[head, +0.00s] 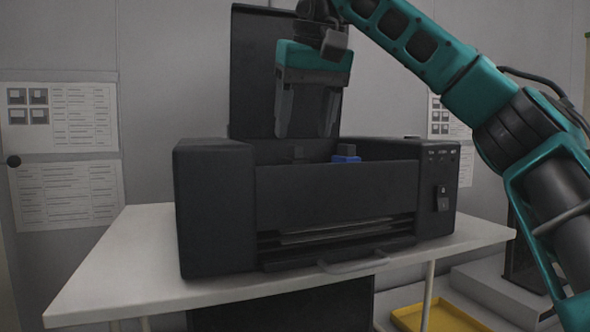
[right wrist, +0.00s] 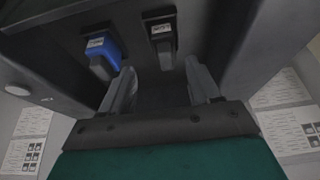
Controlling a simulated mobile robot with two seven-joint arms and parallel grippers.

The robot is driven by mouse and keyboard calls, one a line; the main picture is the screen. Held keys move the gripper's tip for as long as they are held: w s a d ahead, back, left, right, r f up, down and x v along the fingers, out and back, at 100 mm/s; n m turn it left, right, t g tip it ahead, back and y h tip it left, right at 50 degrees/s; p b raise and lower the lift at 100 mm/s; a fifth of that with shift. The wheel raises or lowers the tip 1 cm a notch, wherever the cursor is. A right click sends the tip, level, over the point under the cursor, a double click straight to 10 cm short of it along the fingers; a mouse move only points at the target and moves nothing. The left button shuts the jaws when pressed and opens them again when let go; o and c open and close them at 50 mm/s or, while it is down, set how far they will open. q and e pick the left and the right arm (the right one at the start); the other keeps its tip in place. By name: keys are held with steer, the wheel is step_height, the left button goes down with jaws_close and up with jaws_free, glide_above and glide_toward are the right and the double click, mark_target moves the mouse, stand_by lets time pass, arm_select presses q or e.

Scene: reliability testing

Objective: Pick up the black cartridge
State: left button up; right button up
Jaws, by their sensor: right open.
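The black cartridge (head: 297,153) sits upright in the open top of the dark printer (head: 335,195). In the right wrist view the black cartridge (right wrist: 162,40) shows a small white label and lies ahead, between the two finger lines. A blue cartridge (head: 346,154) sits beside it, to the right in the head view and to the left in the right wrist view (right wrist: 101,50). My right gripper (head: 307,130) is open and empty, pointing down just above the printer's opening. Its fingers (right wrist: 160,70) appear apart from the black cartridge. My left gripper is not in view.
The printer's raised lid (head: 262,75) stands behind my right gripper. The printer rests on a white table (head: 120,270), with free surface at its left. A yellow tray (head: 440,318) lies low at the right. Printed sheets (head: 62,118) hang on the wall.

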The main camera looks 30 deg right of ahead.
mark_target(295, 149)
steer(key=x, duration=0.4)
steer(key=shift+w+a+f, duration=0.2)
steer(key=shift+a, duration=0.15)
steer(key=shift+w+d+f, duration=0.1)
steer(key=shift+f, duration=0.3)
steer(key=shift+c, duration=0.2)
steer(key=c, duration=1.1)
steer(key=shift+r, duration=0.15)
